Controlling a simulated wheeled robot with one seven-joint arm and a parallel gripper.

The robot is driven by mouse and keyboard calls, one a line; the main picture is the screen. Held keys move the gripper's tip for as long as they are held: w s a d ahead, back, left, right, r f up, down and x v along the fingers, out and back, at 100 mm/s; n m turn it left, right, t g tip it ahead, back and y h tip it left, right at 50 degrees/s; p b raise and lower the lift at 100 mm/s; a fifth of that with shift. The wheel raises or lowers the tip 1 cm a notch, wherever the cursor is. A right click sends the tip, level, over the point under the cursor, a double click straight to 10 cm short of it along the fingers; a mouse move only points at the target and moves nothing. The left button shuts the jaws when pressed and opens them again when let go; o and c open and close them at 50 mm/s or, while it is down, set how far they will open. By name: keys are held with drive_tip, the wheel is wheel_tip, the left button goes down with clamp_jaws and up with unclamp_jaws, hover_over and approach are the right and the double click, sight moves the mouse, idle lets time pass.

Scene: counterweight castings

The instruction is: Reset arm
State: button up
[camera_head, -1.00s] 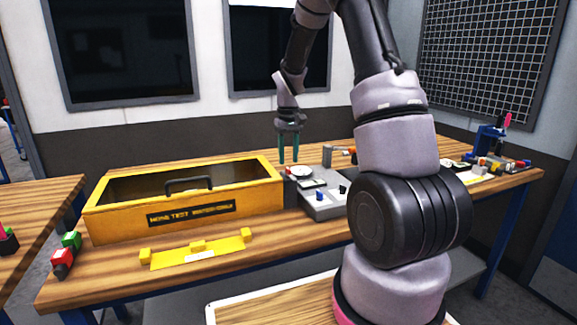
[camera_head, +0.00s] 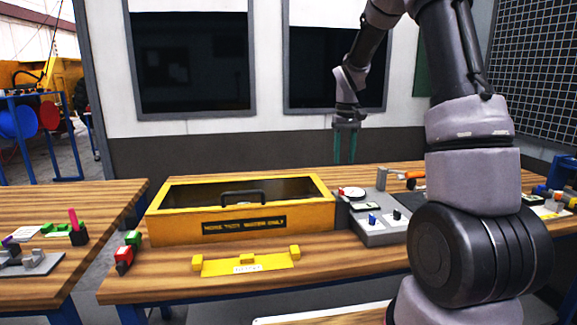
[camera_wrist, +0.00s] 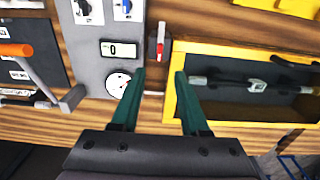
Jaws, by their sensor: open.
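My gripper (camera_head: 345,146) is raised above the back of the wooden workbench (camera_head: 330,265), its two green fingers pointing down, apart and empty. In the wrist view my gripper (camera_wrist: 158,90) hangs over the bench between a grey instrument panel (camera_wrist: 95,38) and a yellow case (camera_wrist: 240,115). The fingers hold nothing. The yellow case (camera_head: 180,228) has a dark clear lid with a black handle (camera_head: 243,197). In the wrist view a metal tool with a pale fitting lies within the yellow frame.
A yellow bracket (camera_head: 246,263) lies in front of the case, with red and green blocks (camera_head: 128,250) at its left. The grey panel (camera_head: 372,230) stands right of the case. An orange-handled tool (camera_head: 408,175) is behind it. A second bench (camera_head: 90,195) is at left.

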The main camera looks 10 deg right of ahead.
drive_tip(key=s+a+r+m+t, duration=0.2)
drive_tip(key=s+a+r+t, duration=0.1)
drive_tip(key=s+r, duration=0.85)
drive_tip(key=s+a+r+m+t+y, duration=0.1)
drive_tip(key=s+r+t, duration=0.1)
drive_tip(key=s, duration=0.6)
drive_tip(key=s+a+r+m+t+y, duration=0.1)
drive_tip(key=s+r+t, duration=0.1)
drive_tip(key=s, duration=0.6)
drive_tip(key=shift+r+m, duration=0.3)
drive_tip(key=shift+r, duration=0.3)
drive_tip(key=shift+o, duration=0.2)
drive_tip(key=shift+w+a, duration=0.15)
